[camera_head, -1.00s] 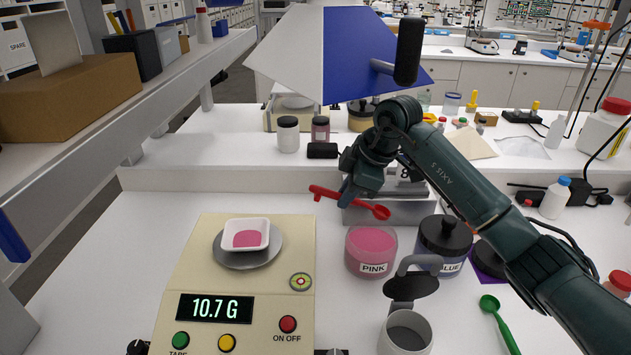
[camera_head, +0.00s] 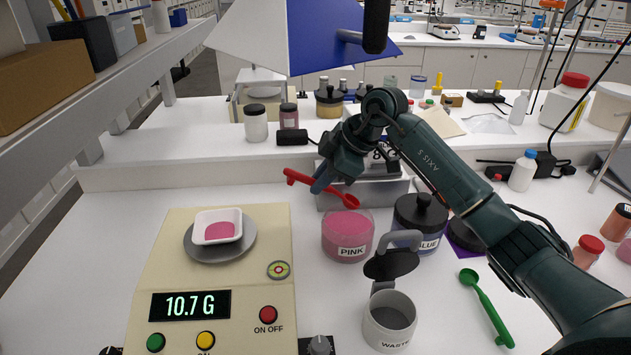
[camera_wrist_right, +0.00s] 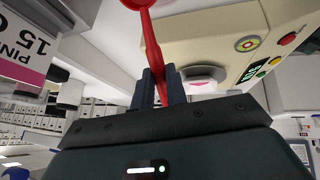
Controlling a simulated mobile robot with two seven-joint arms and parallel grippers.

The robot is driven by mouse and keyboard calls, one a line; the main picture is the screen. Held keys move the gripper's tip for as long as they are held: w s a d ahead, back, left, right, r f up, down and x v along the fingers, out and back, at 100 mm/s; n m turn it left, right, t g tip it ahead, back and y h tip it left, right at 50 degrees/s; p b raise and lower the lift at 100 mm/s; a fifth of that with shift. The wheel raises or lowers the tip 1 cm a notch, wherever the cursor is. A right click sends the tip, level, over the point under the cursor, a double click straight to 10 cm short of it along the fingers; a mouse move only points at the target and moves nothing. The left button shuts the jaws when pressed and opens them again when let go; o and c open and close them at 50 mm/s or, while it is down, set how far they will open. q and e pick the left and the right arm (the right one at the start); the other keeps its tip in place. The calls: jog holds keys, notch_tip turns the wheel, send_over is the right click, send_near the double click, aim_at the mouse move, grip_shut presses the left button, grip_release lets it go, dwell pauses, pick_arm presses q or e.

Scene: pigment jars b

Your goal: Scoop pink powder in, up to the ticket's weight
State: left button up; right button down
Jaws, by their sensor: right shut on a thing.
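My right gripper (camera_head: 322,180) is shut on the handle of a red scoop (camera_head: 297,177), above the bench behind the pink jar. The scoop's bowl (camera_head: 351,201) is just above the open jar of pink powder (camera_head: 347,236); I see no powder in the bowl. In the right wrist view the scoop (camera_wrist_right: 152,38) runs up from between the fingers. A white tray (camera_head: 236,216) with a little pink powder (camera_head: 219,231) sits on the scale's round pan (camera_head: 248,243). The scale (camera_head: 180,272) reads 10.7 G. A card (camera_wrist_right: 25,50) shows "PIN" and "15", partly cut off. My left gripper is out of view.
A lidded blue jar (camera_head: 418,222) stands right of the pink jar. A waste pot (camera_head: 389,320) with its lid raised is in front. A green scoop (camera_head: 486,307) lies to the right. A raised ledge (camera_head: 200,165) crosses behind; a shelf (camera_head: 110,85) runs along the left.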

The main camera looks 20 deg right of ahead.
aim_at(329, 188)
jog(key=shift+s+d+f+y+b, duration=0.1)
jog(key=shift+d+f+y+b, duration=0.4)
jog(key=shift+f+y+b, duration=0.15)
jog(key=shift+f, duration=0.75)
jog(key=shift+s+d+f+b, duration=0.15)
jog(key=shift+f+b, duration=0.1)
jog(key=shift+f, duration=0.2)
jog(key=shift+w+d+f+b, duration=0.15)
jog(key=shift+f+b, duration=0.1)
jog(key=shift+f, duration=0.15)
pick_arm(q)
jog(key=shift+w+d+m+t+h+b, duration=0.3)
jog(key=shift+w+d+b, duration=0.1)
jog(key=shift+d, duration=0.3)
pick_arm(e)
jog(key=shift+s+d+f, duration=0.15)
jog(key=shift+d+f, duration=0.15)
jog(key=shift+f, duration=0.4)
jog(key=shift+s+d+f, duration=0.1)
jog(key=shift+d+f, duration=0.2)
jog(key=shift+f, duration=0.4)
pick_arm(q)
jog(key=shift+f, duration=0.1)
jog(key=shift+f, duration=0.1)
